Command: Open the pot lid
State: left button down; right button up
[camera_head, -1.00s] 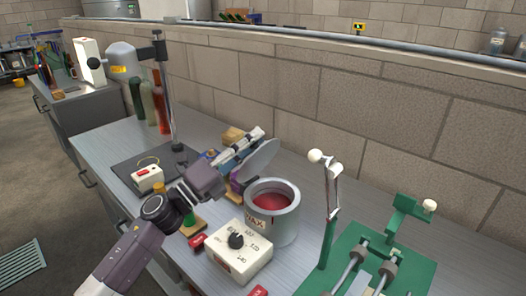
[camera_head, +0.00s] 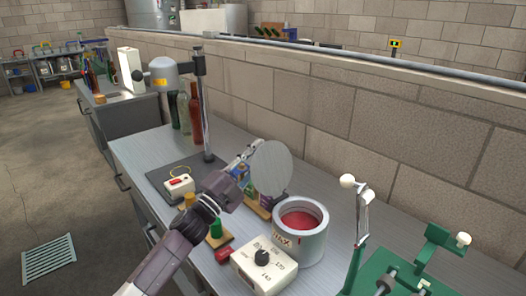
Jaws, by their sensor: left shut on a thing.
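The grey wax pot (camera_head: 316,246) stands on the bench with red wax showing inside. Its round grey lid (camera_head: 272,167) stands steeply up at the pot's left back side, clear of the mouth. My left gripper (camera_head: 248,152) reaches in from the left, with its fingers at the lid's left edge, shut on the lid. The exact contact is partly hidden behind the disc. My right gripper is out of view.
A white control box with a black knob (camera_head: 262,257) sits in front of the pot. A green stand with a lever (camera_head: 356,262) is at right. Bottles (camera_head: 195,113) and a drill-like stand (camera_head: 204,100) are behind left. A wall runs along the back.

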pick_arm(q)
jog(key=shift+w+a+f+n, duration=0.15)
jog(key=shift+w+f+n, duration=0.1)
jog(key=shift+n, duration=0.15)
jog(key=c, duration=1.7)
grip_release()
jog(key=shift+a, duration=0.1)
jog(key=shift+c, duration=0.2)
jog(key=shift+s, duration=0.1)
jog(key=v, duration=1.2)
